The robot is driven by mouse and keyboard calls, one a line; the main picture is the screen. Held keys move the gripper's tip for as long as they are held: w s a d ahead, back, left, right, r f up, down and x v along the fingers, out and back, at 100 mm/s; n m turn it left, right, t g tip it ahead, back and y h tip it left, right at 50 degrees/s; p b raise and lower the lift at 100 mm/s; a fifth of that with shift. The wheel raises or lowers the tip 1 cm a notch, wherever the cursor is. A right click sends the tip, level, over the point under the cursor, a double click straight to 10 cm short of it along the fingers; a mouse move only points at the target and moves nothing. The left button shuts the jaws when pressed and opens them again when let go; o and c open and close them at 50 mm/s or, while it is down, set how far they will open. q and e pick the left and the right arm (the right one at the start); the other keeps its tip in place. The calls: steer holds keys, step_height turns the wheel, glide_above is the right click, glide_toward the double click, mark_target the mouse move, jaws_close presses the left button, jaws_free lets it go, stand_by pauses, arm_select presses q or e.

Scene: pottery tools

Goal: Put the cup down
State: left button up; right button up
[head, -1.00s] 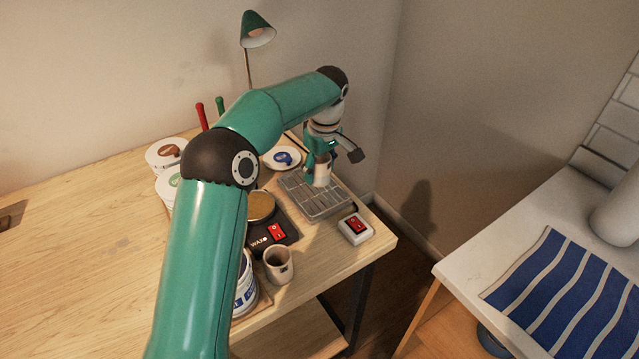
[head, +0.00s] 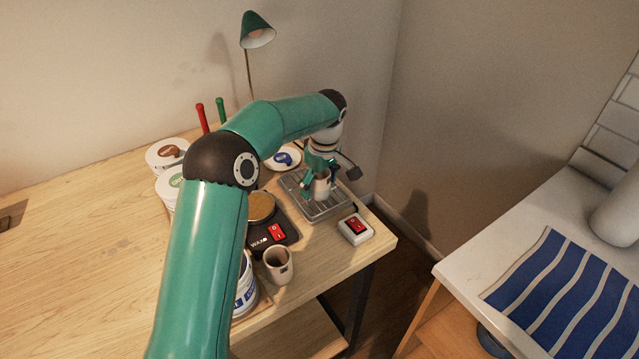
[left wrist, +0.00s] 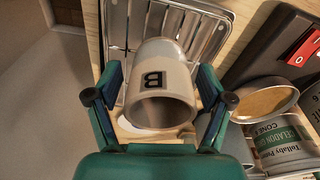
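A pale cup (head: 322,188) stands on the metal wire rack (head: 327,212) at the table's right corner. In the left wrist view the cup (left wrist: 160,90) shows a dark letter B, with its open mouth toward the camera. The rack (left wrist: 217,30) shows behind it. My left gripper (head: 320,186) has its fingers spread on either side of the cup. In the left wrist view the gripper (left wrist: 160,88) appears open, with the cup between the fingers; whether a finger still touches it is hard to tell. My right gripper is in neither view.
The table's left is mostly clear.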

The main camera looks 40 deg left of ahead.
arm_select(q)
steer(key=shift+r, duration=0.15)
step_height(320, 180, up, 12)
steer(key=d, duration=0.1)
steer(key=shift+d+p, duration=0.25)
steer(key=shift+p, duration=0.05)
steer(key=shift+s, duration=0.1)
stand_by(0.5)
